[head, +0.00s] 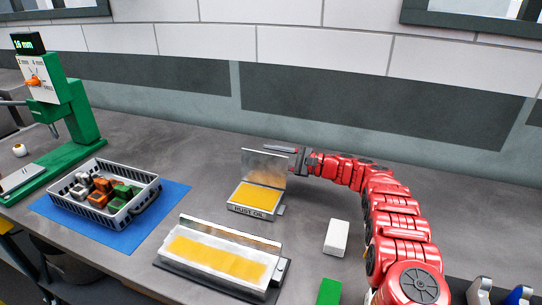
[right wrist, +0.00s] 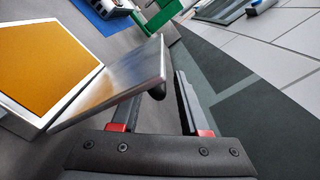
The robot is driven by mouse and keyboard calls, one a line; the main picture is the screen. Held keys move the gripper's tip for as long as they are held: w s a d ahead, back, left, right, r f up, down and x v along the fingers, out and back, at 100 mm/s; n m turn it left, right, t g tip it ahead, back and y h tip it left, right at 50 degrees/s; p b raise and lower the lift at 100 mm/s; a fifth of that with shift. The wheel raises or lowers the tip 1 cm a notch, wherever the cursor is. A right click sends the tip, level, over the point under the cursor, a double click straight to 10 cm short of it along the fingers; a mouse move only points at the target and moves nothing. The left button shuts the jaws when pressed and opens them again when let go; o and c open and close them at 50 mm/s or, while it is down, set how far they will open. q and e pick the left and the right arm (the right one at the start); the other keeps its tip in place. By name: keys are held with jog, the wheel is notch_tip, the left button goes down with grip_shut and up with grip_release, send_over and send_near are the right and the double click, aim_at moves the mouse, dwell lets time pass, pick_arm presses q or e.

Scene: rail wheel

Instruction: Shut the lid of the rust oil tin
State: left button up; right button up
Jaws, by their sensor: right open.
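The rust oil tin (head: 254,210) stands on the bench with its label facing front and yellow-orange oil inside. Its metal lid (head: 265,164) stands up, open, at the back edge. My right gripper (head: 284,150) is open, at the upper right of the lid and reaching behind it. In the right wrist view the tin's oil (right wrist: 45,65) fills the left side, and the raised lid (right wrist: 125,85) covers part of one finger. The other finger of my right gripper (right wrist: 165,105) is clear of the lid. I cannot tell whether a finger touches the lid. My left gripper is not in view.
A second, larger open tray (head: 222,252) with yellow content lies in front. A grey basket of small parts (head: 118,214) sits on a blue mat (head: 150,232) at left, near a green press (head: 80,125). A white block (head: 337,238) and a green block (head: 328,292) lie at right.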

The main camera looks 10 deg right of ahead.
jog(key=shift+c, duration=0.2)
grip_shut()
